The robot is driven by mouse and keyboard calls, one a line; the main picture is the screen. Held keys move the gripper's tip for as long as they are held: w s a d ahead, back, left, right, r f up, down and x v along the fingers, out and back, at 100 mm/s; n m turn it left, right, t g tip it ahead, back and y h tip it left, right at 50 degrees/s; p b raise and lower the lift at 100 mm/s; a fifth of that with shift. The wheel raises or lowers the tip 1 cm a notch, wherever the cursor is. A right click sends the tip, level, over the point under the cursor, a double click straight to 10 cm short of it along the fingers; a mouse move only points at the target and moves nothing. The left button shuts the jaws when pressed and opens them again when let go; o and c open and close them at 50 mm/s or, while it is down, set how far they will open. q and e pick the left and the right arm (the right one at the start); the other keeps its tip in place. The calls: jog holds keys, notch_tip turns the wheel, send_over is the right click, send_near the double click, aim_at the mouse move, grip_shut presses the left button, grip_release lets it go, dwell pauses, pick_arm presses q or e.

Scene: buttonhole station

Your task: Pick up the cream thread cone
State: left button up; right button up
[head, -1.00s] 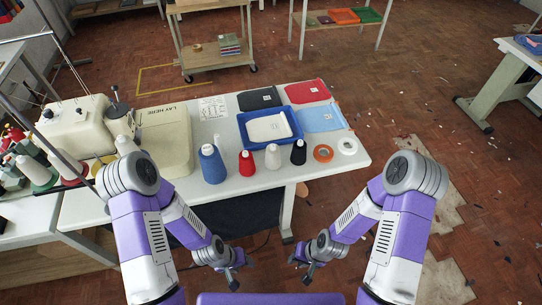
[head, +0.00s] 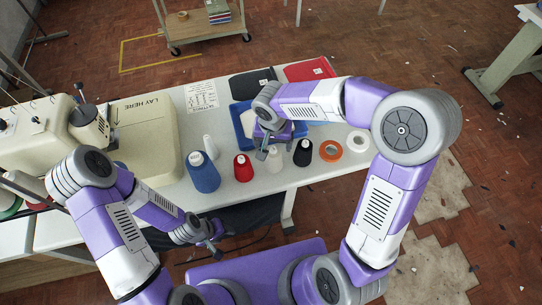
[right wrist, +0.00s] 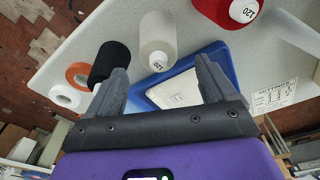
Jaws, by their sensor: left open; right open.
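The cream thread cone (head: 276,163) stands upright on the white table between the red cone (head: 243,168) and the black cone (head: 302,153). In the right wrist view the cream cone (right wrist: 157,35) lies just beyond the fingertips, in line with the gap between them. My right gripper (head: 271,149) is open and empty, close to the cream cone on its far side, and hides part of it in the head view. The right gripper's two fingers (right wrist: 161,66) show spread apart in the wrist view. My left gripper (head: 211,240) is open, low before the table's front edge.
A blue cone (head: 203,175) and a smaller white cone (head: 210,148) stand at left. Orange tape (head: 330,151) and white tape (head: 357,143) lie right of the black cone. A blue tray (right wrist: 205,55) is beneath and behind the right gripper. The sewing machine (head: 40,135) stands far left.

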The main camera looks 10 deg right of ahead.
aim_at(273, 148)
notch_tip(273, 148, down, 4)
jog(key=shift+d+f+b, duration=0.1)
jog(key=shift+b, duration=0.45)
jog(key=shift+w+f, duration=0.1)
jog(key=shift+f, duration=0.45)
jog(key=shift+c, duration=0.4)
jog(key=shift+r, duration=0.1)
jog(key=c, duration=1.1)
